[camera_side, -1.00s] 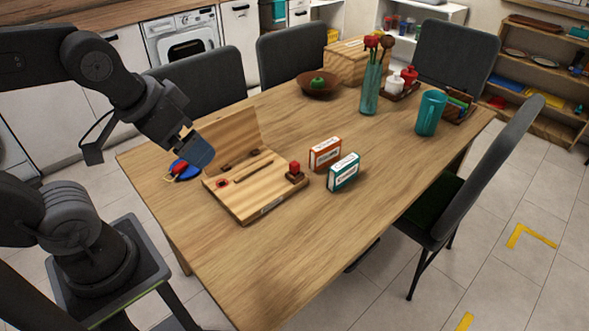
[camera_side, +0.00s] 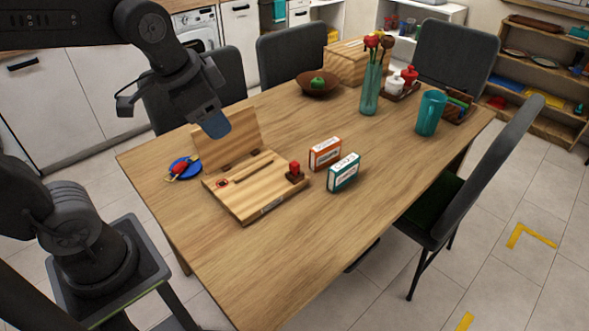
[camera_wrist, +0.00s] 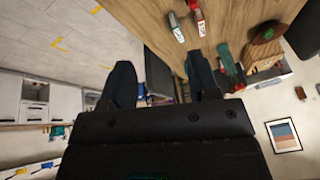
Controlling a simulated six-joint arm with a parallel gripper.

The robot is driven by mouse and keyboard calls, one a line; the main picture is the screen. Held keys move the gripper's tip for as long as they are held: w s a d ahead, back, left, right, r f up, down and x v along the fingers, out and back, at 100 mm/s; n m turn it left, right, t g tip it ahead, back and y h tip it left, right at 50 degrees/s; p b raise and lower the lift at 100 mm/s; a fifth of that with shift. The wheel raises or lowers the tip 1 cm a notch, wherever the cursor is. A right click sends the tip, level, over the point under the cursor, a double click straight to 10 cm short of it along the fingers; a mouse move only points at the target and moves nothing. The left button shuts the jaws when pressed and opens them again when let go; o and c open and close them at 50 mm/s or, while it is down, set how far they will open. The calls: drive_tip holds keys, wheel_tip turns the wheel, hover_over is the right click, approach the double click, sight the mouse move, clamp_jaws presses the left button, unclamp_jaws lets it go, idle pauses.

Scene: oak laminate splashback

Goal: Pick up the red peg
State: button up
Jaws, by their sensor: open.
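The red peg (camera_side: 295,168) stands upright in a small dark brown holder (camera_side: 295,177) at the right corner of the wooden board (camera_side: 243,204). My gripper (camera_side: 216,125) is above and to the left of the peg, in front of the raised wooden panel at the back of the board. It is apart from the peg. In the wrist view my gripper (camera_wrist: 163,78) shows its two fingers spread with nothing between them. I cannot make out the peg in the wrist view.
An orange box (camera_side: 325,153) and a teal box (camera_side: 344,173) stand right of the board. A blue dish (camera_side: 184,168) lies left of it. A bowl (camera_side: 318,84), a teal vase (camera_side: 370,91) and a teal mug (camera_side: 430,113) stand farther back. The front table is clear.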

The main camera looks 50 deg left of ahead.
drive_tip(key=w+a+f+m+g, duration=0.25)
drive_tip(key=w+m, duration=0.45)
drive_tip(key=w, duration=0.6)
drive_tip(key=m+g, duration=0.2)
drive_tip(key=m, duration=0.6)
hover_over(295, 163)
wheel_tip(295, 163, down, 13)
wheel_tip(295, 163, down, 14)
drive_tip(key=shift+s+r, duration=0.1)
drive_tip(key=shift+s, duration=0.05)
drive_tip(key=shift+c, duration=0.2)
drive_tip(key=c, duration=0.9)
drive_tip(key=shift+r, duration=0.15)
drive_tip(key=shift+c, duration=0.2)
